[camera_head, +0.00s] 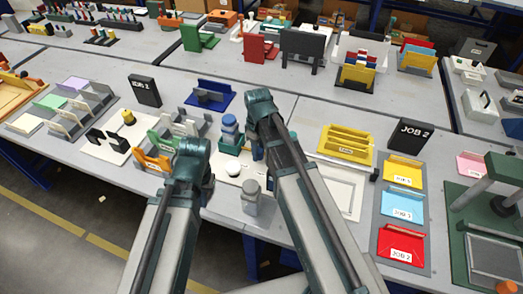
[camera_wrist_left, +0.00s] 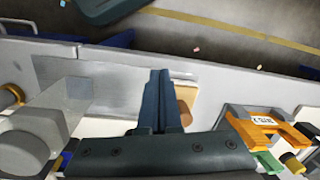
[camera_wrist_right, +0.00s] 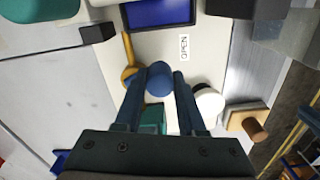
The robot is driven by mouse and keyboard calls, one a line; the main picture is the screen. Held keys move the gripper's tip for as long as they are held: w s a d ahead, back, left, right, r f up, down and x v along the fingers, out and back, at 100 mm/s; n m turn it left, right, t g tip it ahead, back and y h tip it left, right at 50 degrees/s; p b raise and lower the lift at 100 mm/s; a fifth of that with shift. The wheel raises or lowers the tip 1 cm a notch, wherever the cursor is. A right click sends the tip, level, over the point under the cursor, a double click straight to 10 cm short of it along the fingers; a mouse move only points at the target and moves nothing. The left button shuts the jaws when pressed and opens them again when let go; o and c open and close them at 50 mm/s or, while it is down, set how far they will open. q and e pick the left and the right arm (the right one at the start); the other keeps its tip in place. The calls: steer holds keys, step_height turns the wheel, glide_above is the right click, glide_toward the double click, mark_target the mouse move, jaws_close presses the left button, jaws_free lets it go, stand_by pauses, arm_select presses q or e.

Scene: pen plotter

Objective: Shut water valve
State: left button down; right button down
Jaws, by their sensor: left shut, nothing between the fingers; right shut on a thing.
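In the right wrist view my right gripper (camera_wrist_right: 165,78) is shut on a blue round knob (camera_wrist_right: 158,79), seen between its fingertips. The knob sits over a pale board (camera_wrist_right: 160,45) with a label (camera_wrist_right: 183,47) that seems to read OPEN. A yellow bar (camera_wrist_right: 127,58) lies beside the knob. I cannot tell for sure which part is the water valve or how it is set. In the head view the right gripper (camera_head: 257,150) is beside blue cylinders (camera_head: 228,125), its tips partly hidden. In the left wrist view my left gripper (camera_wrist_left: 160,75) is shut and empty near the table's front edge.
A white round cap (camera_wrist_right: 208,103) and a brown peg on a block (camera_wrist_right: 248,124) are close to the right gripper. A grey jar (camera_head: 250,197) stands at the front edge. An orange holder (camera_head: 153,160) is left of my left arm. Yellow trays (camera_head: 345,145) stand at right.

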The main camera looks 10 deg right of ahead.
steer(key=m, duration=0.2)
steer(key=a+m, duration=0.1)
steer(key=shift+w+a+m, duration=0.2)
steer(key=shift+w+m, duration=0.1)
steer(key=shift+m, duration=0.1)
steer(key=m, duration=0.2)
steer(key=shift+w+a+m, duration=0.3)
steer(key=shift+w+a, duration=0.05)
steer(key=shift+a, duration=0.05)
steer(key=m, duration=0.1)
steer(key=w+m, duration=0.1)
steer(key=m, duration=0.1)
steer(key=shift+a, duration=0.35)
steer(key=shift+w+a+m, duration=0.15)
steer(key=shift+w+m, duration=0.15)
steer(key=shift+m, duration=0.65)
steer(key=shift+w+a+m, duration=0.1)
steer(key=shift+w+m, duration=0.2)
steer(key=shift+m, duration=0.65)
steer(key=c, duration=0.5)
jaws_free()
